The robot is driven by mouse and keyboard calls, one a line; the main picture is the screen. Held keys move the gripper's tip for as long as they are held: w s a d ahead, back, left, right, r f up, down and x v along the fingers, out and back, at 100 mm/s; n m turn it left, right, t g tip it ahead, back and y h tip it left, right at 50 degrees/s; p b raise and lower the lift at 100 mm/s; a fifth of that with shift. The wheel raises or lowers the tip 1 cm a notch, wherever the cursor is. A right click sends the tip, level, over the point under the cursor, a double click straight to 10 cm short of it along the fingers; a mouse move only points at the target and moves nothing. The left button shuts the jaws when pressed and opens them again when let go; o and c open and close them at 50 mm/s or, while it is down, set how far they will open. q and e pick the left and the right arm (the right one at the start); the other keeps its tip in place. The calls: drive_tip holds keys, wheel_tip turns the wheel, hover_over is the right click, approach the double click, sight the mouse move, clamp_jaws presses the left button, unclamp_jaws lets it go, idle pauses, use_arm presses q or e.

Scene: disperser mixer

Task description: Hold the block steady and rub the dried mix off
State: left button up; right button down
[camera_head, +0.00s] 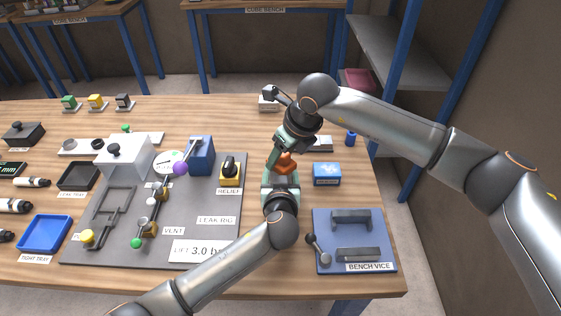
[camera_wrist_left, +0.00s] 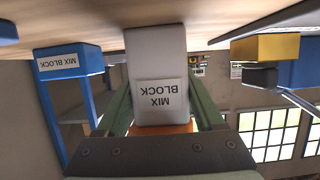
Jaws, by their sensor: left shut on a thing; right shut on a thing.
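My left gripper (camera_head: 281,178) reaches up from the lower middle of the head view. In the left wrist view its green fingers (camera_wrist_left: 163,105) are shut on a pale grey block (camera_wrist_left: 157,60) labelled MIX BLOCK, which appears upside down. My right gripper (camera_head: 283,154) comes down from the upper right and meets the left one. It is shut on an orange piece (camera_head: 287,163) between the two hands. Orange also shows at the block's edge in the left wrist view (camera_wrist_left: 165,128). The grippers mostly hide the block in the head view, and I cannot make out dried mix.
The bench vice (camera_head: 375,229) is at the front right. The leak rig board (camera_head: 218,235), with its blue block and yellow relief part (camera_head: 230,177), lies to the left. A blue cylinder (camera_head: 350,139) stands near the right edge.

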drive_tip(key=shift+s+f, duration=0.25)
drive_tip(key=shift+s, duration=0.25)
drive_tip(key=shift+w+r, duration=0.1)
drive_tip(key=shift+r, duration=1.1)
drive_tip(key=shift+f, duration=0.95)
drive_tip(key=shift+w+r, duration=0.1)
drive_tip(key=shift+w, duration=2.15)
drive_tip(key=shift+s+f, duration=0.15)
drive_tip(key=shift+f, duration=0.05)
